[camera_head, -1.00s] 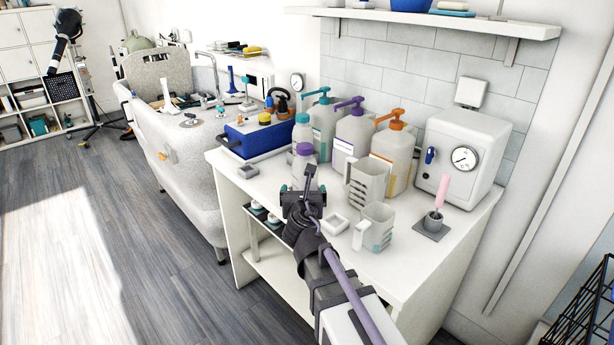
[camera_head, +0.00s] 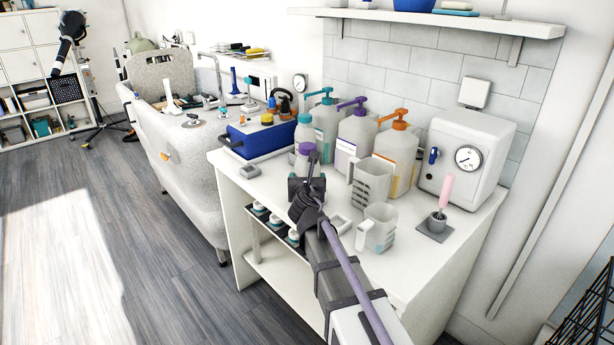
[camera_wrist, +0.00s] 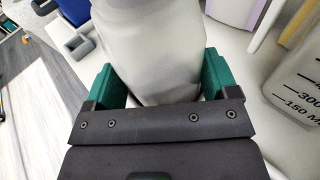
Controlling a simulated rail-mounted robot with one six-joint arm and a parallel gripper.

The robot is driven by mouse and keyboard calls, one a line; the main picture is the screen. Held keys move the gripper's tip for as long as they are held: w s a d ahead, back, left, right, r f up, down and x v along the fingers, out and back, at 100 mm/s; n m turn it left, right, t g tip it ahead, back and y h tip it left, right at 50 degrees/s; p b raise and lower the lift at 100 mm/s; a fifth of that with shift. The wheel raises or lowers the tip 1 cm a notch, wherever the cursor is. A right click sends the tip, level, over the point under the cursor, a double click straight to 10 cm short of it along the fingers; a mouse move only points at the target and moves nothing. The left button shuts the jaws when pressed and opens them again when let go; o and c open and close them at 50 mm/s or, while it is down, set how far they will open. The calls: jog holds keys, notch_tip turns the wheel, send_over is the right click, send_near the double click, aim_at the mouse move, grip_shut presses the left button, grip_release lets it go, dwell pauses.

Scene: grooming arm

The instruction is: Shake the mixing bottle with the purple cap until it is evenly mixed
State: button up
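The mixing bottle, pale with a purple cap (camera_head: 307,148), stands upright near the front edge of the white table (camera_head: 405,275). Its pale body fills the wrist view (camera_wrist: 150,45). My gripper (camera_head: 307,182) is at the bottle from the front. In the wrist view its green fingers (camera_wrist: 168,78) lie on both sides of the bottle with no clear gap, so it looks shut on it. The head view hides the fingers and the lower bottle behind the gripper body.
A teal-capped bottle (camera_head: 304,131) stands just behind. Pump bottles (camera_head: 356,133), a large measuring jug (camera_head: 370,184) and a smaller jug (camera_head: 377,228) stand to the right. A blue case (camera_head: 262,138) is at the left. Small bottles (camera_head: 276,221) sit on a rack below the tabletop.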

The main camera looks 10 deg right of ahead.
aim_at(307, 148)
jog(key=c, duration=0.5)
jog(key=shift+r+p, duration=2.5)
notch_tip(307, 148, up, 8)
jog(key=p, duration=0.8)
jog(key=shift+r, duration=0.1)
notch_tip(307, 148, up, 8)
jog(key=p, duration=0.8)
